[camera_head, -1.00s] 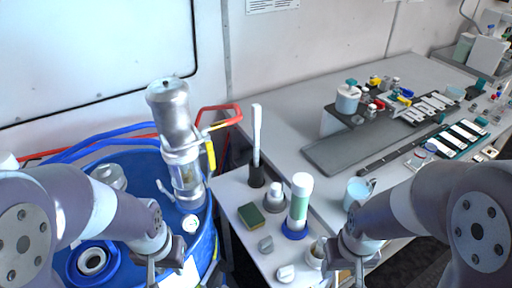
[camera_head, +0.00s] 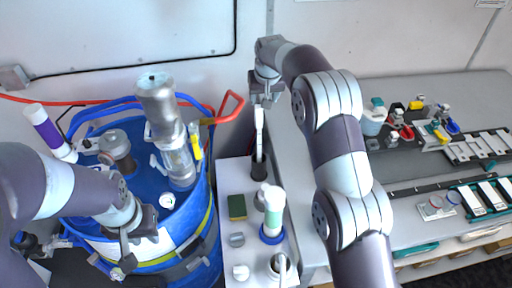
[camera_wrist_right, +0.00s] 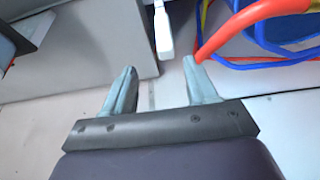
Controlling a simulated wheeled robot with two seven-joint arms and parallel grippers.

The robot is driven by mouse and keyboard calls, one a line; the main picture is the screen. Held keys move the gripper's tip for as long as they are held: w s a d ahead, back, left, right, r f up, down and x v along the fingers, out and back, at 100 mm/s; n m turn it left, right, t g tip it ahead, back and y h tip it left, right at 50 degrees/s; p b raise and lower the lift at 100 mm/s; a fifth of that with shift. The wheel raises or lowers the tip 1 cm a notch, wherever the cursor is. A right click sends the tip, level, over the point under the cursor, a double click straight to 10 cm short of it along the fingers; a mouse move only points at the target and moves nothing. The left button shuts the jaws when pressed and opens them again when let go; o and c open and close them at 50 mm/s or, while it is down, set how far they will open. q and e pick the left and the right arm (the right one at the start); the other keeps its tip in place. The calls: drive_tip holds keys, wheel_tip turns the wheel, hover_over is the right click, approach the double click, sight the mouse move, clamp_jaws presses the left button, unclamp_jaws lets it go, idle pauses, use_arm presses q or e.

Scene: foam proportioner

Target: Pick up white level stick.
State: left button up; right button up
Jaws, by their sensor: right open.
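The white level stick (camera_head: 259,132) stands upright in a black round holder (camera_head: 259,168) on the narrow bench. In the right wrist view its white end (camera_wrist_right: 162,32) shows beyond the fingertips, roughly centred between them. My right gripper (camera_head: 264,98) is open, at the top of the stick in the head view; its two fingers (camera_wrist_right: 160,68) are apart with nothing between them in the wrist view. I cannot tell whether it touches the stick. My left gripper (camera_head: 136,238) hangs in front of the blue barrel, and its jaws are unclear.
The blue barrel (camera_head: 205,215) with a metal and clear cylinder (camera_head: 170,125) stands left of the stick. A red handle (camera_head: 232,108) rises close beside it. A green-and-white tube (camera_head: 273,208) and a sponge (camera_head: 237,206) are nearer on the bench. A grey wall is behind.

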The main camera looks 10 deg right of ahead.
sight(259, 111)
drive_tip(key=p+x, duration=0.1)
drive_tip(key=x, duration=0.1)
drive_tip(key=p+x, duration=0.3)
drive_tip(key=x, duration=0.1)
drive_tip(key=shift+w+a+f+p, duration=0.1)
drive_tip(key=shift+w+a+p, duration=0.2)
drive_tip(key=shift+w, duration=0.2)
drive_tip(key=p+x, duration=0.1)
drive_tip(key=x, duration=0.1)
drive_tip(key=shift+d+f+p, duration=0.15)
drive_tip(key=shift+f+p, duration=0.15)
drive_tip(key=shift+f, duration=0.1)
drive_tip(key=shift+w+a+f, duration=0.1)
drive_tip(key=shift+a+f, duration=0.1)
drive_tip(key=shift+f, duration=0.15)
drive_tip(key=shift+w+a+f, duration=0.1)
drive_tip(key=shift+a+f, duration=0.05)
drive_tip(key=shift+a, duration=0.15)
use_arm(q)
wheel_tip(259, 111, up, 7)
drive_tip(key=a, duration=0.1)
drive_tip(key=shift+w, duration=0.15)
use_arm(e)
drive_tip(key=shift+d, duration=0.3)
clamp_jaws()
